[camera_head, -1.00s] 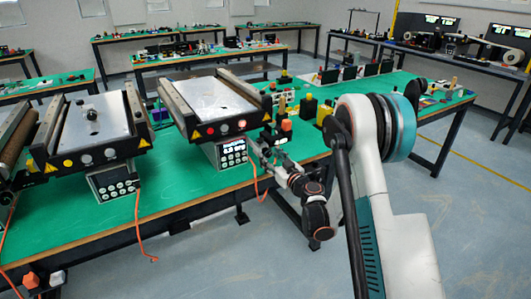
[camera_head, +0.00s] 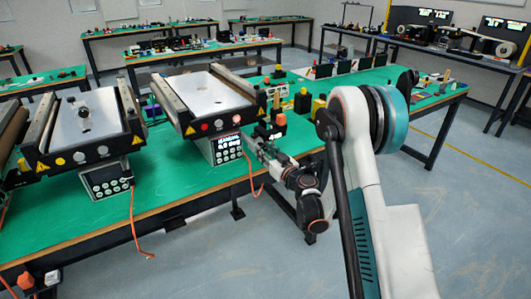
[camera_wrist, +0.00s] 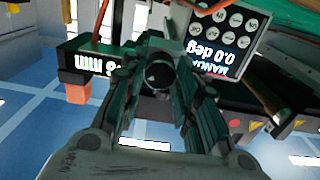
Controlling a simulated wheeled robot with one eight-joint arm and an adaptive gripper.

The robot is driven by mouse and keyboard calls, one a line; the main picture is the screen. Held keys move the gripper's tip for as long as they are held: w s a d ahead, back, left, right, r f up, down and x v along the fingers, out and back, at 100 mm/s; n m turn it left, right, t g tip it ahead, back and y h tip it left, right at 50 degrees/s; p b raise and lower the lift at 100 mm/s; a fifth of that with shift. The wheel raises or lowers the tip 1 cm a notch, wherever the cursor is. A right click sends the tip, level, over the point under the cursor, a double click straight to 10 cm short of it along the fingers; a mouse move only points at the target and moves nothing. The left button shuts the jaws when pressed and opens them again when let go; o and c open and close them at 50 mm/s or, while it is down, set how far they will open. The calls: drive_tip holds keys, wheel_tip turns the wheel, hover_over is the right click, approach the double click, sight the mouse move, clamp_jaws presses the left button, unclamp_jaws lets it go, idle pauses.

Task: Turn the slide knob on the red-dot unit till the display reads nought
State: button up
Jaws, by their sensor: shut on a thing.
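The red-dot unit (camera_head: 215,95) is the right-hand conveyor in the head view, with a red dot (camera_head: 204,126) on its front face. Its panel (camera_head: 226,148) hangs below and reads MANUAL 0.0 deg, shown upside down in the wrist view (camera_wrist: 213,52). A second display (camera_wrist: 95,64) in the wrist view, also upside down, shows a figure in mm; its digits are partly hidden by my gripper, with an 8 visible. My gripper (camera_wrist: 160,80) is shut on a dark round slide knob (camera_wrist: 158,72), between its fingers. In the head view the knob is hidden at the unit's right front corner.
Another conveyor unit (camera_head: 85,125) with a yellow dot stands on the left. An orange cable (camera_head: 248,172) hangs near the panel. The green table (camera_head: 180,185) is bare between the units' panels.

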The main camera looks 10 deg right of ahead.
drive_tip(key=shift+s+f+m, duration=0.1)
drive_tip(key=shift+m, duration=16.3)
drive_tip(key=o, duration=1.1)
